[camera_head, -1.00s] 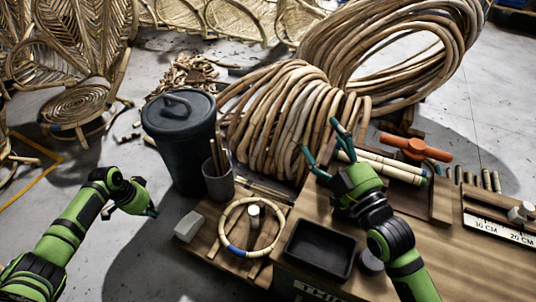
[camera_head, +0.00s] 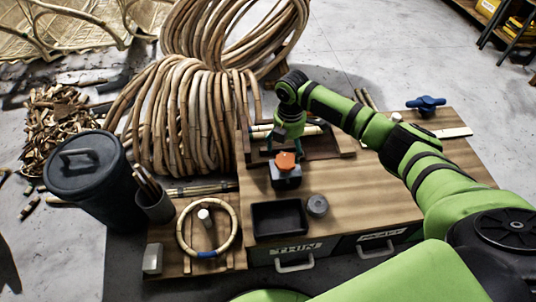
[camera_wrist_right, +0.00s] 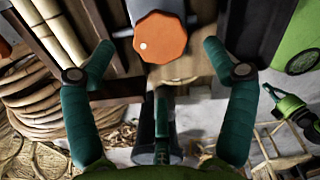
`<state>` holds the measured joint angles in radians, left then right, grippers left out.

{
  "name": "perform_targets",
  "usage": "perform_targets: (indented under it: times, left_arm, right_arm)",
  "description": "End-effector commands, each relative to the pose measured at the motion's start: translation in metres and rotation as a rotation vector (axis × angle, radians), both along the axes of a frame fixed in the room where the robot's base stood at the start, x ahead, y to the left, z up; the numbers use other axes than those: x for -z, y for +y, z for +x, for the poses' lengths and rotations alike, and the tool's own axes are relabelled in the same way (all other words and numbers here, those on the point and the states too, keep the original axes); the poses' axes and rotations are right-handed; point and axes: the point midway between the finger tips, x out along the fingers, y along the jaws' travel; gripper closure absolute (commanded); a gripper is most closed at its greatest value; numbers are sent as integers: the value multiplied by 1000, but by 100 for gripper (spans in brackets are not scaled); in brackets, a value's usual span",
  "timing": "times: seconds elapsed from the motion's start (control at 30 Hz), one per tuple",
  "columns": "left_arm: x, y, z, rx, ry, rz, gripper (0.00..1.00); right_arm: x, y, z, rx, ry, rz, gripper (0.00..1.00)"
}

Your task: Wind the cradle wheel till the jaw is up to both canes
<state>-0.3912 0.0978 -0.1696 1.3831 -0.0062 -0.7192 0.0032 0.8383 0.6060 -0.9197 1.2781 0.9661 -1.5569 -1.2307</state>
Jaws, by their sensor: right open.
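In the right wrist view the wheel (camera_wrist_right: 160,38) shows between the spread fingertips, with no visible contact. Canes (camera_wrist_right: 50,28) run at upper left there. I cannot tell the gap between jaw and canes. My left gripper (camera_wrist_right: 270,92) shows small at the right edge of that view, its fingers unclear.
A cane ring (camera_head: 208,228) lies left, near a lidded bin (camera_head: 90,175). Big cane coils (camera_head: 180,115) lie behind.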

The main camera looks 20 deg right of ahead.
Motion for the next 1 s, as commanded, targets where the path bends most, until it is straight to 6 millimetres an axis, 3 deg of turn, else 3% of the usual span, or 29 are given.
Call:
perform_targets:
  times: [0.1, 0.3, 0.7, 0.83, 1.0]
  left_arm:
    - [0, 0, -2, -3, 19, 1, 100]
    - [-6, -1, -7, -7, 51, 4, 100]
    - [-10, -1, -9, -8, 64, 6, 100]
    - [-10, -1, -9, -8, 64, 6, 100]
    - [-10, -1, -9, -8, 63, 5, 100]
  right_arm:
    - [24, 1, -1, 0, 2, 0, 15]
    - [50, 1, 0, 1, -1, 0, 15]
    - [57, 1, 0, 0, -3, 0, 15]
    - [57, 1, 0, 0, -3, 0, 67]
    - [57, 1, -1, 0, -1, 0, 70]
